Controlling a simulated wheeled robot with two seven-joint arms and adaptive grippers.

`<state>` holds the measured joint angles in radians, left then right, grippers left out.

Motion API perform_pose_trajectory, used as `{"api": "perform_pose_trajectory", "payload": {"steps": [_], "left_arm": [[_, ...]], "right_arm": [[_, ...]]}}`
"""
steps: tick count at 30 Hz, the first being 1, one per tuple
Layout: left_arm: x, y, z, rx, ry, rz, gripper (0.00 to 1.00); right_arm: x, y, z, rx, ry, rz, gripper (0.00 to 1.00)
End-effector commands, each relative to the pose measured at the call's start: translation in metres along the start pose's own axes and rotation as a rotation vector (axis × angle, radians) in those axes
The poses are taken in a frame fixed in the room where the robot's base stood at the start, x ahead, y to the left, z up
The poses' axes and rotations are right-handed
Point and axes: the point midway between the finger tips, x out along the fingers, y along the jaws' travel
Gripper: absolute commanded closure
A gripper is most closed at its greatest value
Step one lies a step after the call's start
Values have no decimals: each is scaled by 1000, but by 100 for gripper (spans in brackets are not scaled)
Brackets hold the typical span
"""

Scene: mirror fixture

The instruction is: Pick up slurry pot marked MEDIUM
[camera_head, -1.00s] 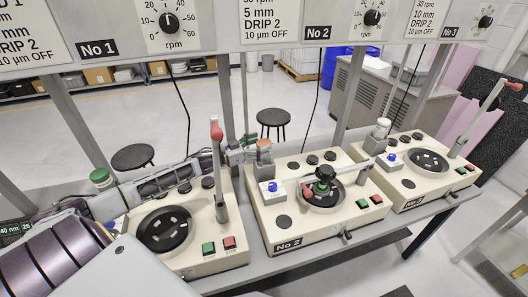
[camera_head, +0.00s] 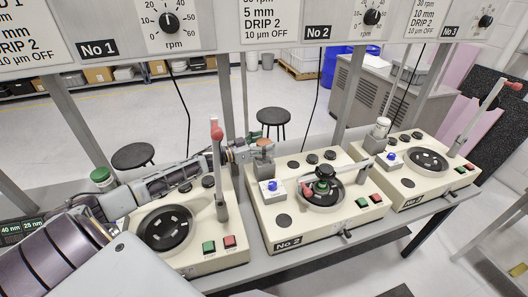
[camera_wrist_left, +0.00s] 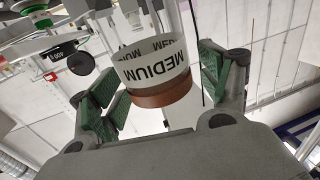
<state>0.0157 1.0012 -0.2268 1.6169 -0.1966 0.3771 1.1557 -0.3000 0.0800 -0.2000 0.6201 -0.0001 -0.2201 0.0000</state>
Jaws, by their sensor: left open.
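The slurry pot marked MEDIUM (camera_wrist_left: 152,68) is white with dark lettering and a brown end, and shows large in the left wrist view. In the head view its brown top (camera_head: 264,143) shows at the back left of the No 2 machine (camera_head: 300,225). My left gripper (camera_head: 246,151) reaches it from the left. In the left wrist view my left gripper (camera_wrist_left: 160,88) has its green-padded fingers on either side of the pot, with gaps visible. It is open. My right gripper is not in view.
The No 1 machine (camera_head: 212,250) lies under my left arm, with a red-topped lever (camera_head: 217,165) standing close to the arm. A small block with a blue knob (camera_head: 272,189) sits in front of the pot. A white pot (camera_head: 382,128) stands on the No 3 machine (camera_head: 415,195).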

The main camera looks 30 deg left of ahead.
Motion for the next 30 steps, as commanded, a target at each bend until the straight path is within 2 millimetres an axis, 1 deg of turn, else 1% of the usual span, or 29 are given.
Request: {"api": "perform_pose_trajectory", "payload": {"steps": [1,2,12,15,24,30], "left_arm": [[0,0,0,0,0,0,22],[0,0,0,0,0,0,26],[0,0,0,0,0,0,70],[0,0,-1,1,1,1,81],[0,0,-2,1,1,1,81],[0,0,-10,2,2,1,81]], "right_arm": [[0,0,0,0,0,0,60],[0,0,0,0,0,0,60],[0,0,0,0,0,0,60],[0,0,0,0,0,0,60],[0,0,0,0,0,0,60],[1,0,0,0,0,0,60]]}}
